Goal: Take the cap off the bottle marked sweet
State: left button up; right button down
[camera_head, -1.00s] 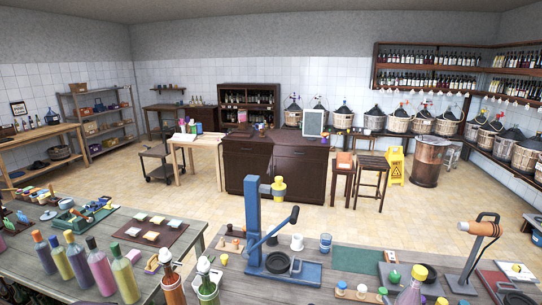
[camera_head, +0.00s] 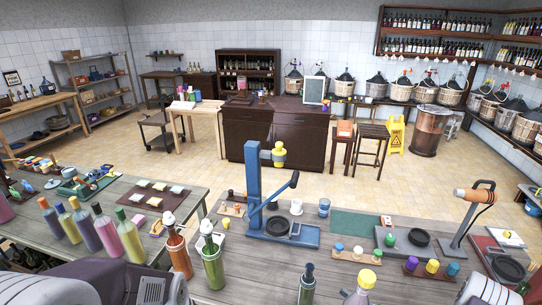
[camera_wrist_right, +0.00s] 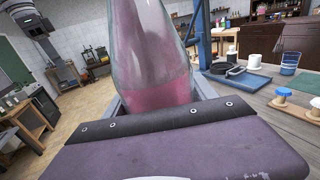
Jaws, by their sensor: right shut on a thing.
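A clear bottle with pink liquid (camera_wrist_right: 160,60) stands between my right gripper's fingers (camera_wrist_right: 160,100) in the right wrist view, and the gripper is shut on it. Its top and any marking are out of that view. In the head view a yellow-capped bottle (camera_head: 366,279) at the bottom edge seems to be this one; its lower part is cut off. No "sweet" mark can be read. Part of my left arm shows at the bottom left of the head view, but its fingertips are not seen.
A blue press (camera_head: 254,195) stands on the near table, with a dark bottle (camera_head: 307,284) in front. Orange (camera_head: 179,255) and green (camera_head: 212,262) bottles stand left of it. Capped stoppers (camera_head: 433,266) sit on a board at right. A green mat (camera_head: 355,225) lies bare.

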notch_tip(320, 180, down, 12)
jog(key=s+a+b, duration=0.1)
jog(key=b, duration=1.1)
jog(key=shift+s+a+r+n+g+y, duration=0.25)
jog(key=shift+s+a+n+g+y, duration=0.05)
jog(key=shift+s+g, duration=0.1)
jog(key=shift+a, duration=0.1)
